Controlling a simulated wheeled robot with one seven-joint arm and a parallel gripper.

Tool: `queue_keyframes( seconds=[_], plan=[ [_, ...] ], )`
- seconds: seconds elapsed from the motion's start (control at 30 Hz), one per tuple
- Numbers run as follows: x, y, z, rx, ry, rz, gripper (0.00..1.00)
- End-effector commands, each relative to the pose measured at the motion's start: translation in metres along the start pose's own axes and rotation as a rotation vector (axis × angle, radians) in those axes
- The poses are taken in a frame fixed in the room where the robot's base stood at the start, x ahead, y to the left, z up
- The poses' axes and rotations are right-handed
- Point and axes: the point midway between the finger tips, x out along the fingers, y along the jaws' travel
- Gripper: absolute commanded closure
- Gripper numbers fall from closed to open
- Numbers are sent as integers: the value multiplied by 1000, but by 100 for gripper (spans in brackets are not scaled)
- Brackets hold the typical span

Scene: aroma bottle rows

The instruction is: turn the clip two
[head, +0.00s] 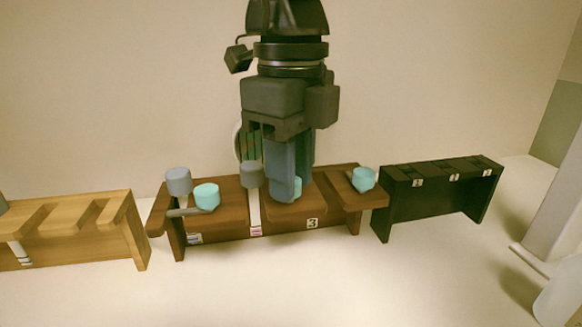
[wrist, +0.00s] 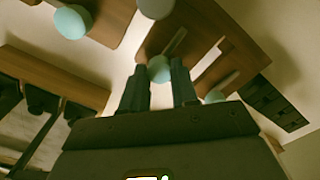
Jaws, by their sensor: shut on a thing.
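The brown rack (head: 280,226) in the middle carries three teal knobs along its top. The left teal knob (head: 207,195) has a grey bar beside it, and the right teal knob (head: 363,179) is near the rack's right end. My gripper (head: 287,195) points down over the rack, shut on the middle teal knob (wrist: 158,67), which I take to be clip two. In the head view the fingers hide most of this knob. In the wrist view it sits between the fingertips, with a thin bar reaching away from it.
Grey caps (head: 178,180) (head: 252,174) stand at the left and middle of the brown rack. A light wooden rack (head: 80,232) stands at left, a black rack (head: 440,205) with numbered labels at right. The pale surface in front is clear.

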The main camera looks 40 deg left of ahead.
Motion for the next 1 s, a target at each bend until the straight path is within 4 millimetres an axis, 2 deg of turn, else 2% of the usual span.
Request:
queue_keyframes(
  seconds=[0.07,0.1,0.33,0.73,1.0],
  plan=[
    [0,-1,-1,3,1,-1,100],
    [0,-1,-1,2,1,-1,69],
    [0,0,0,1,0,-1,47],
    [-7,0,0,0,-1,-1,46],
    [-44,-1,0,0,-2,-3,46]
  ],
)
